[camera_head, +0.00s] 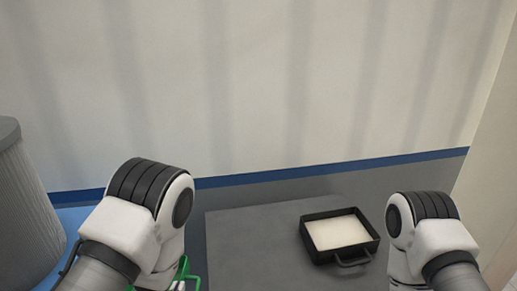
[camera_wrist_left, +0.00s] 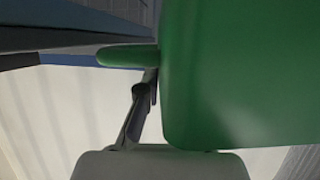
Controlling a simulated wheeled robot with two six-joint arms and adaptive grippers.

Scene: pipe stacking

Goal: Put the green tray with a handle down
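The green tray with a handle (camera_wrist_left: 240,75) fills much of the left wrist view, close to the camera. Its green handle (camera_wrist_left: 125,56) sticks out to the left there. My left gripper (camera_wrist_left: 149,82) meets the handle near the tray and appears shut on it. In the head view only a small green part of the tray (camera_head: 184,268) shows, beside my left wrist at the bottom edge. The rest of the tray is hidden or out of frame. The fingers of my right gripper do not show; only my right arm does.
A grey table (camera_head: 250,245) stands ahead, with bare room on its left part. A black tray with a handle and pale contents (camera_head: 340,232) sits on its right part. A grey ribbed cylinder (camera_head: 25,215) stands at the far left on a blue surface. A wall rises behind.

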